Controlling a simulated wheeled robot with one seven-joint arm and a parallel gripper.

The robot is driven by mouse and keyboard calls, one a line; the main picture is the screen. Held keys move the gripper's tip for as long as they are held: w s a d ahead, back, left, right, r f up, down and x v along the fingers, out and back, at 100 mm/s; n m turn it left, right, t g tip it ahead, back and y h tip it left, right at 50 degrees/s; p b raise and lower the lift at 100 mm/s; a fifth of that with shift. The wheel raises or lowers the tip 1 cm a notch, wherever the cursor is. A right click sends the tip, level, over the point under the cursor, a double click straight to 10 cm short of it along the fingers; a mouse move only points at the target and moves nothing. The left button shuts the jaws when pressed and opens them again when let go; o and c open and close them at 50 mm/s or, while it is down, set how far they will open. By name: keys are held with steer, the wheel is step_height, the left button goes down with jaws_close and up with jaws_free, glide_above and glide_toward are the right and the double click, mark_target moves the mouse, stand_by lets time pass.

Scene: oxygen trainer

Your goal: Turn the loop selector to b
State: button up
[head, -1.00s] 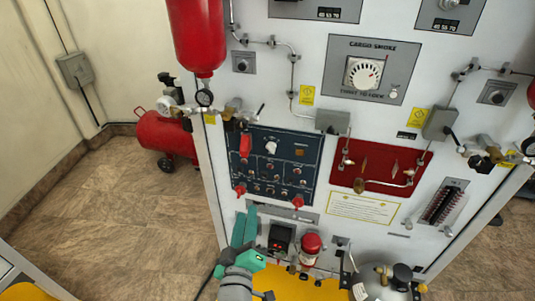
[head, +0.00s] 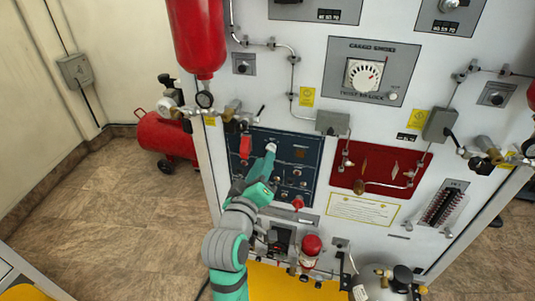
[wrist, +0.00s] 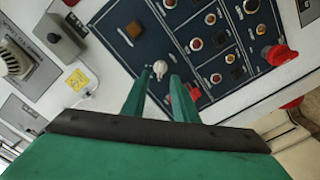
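The loop selector appears to be the white knob (head: 271,147) near the top of the dark blue panel (head: 315,146). In the wrist view the white knob (wrist: 160,70) shows between and just beyond my two fingertips. My gripper (head: 268,160) is in front of the blue panel, pointing up at the knob. In the wrist view my gripper (wrist: 161,80) has its green fingers apart, one on each side of the knob, with nothing held. I cannot tell whether the fingertips touch it or how deep they reach. The knob's letter marks are too small to read.
A red guarded lever (head: 245,145) is left of the knob, and a red knob (head: 297,202) is at the panel's lower right. Small buttons and lamps fill the panel's lower part. A red panel (head: 378,168) is to the right, and a grey dial plate (head: 373,68) is above.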

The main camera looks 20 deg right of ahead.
steer(key=shift+x, duration=2.25)
jaws_close()
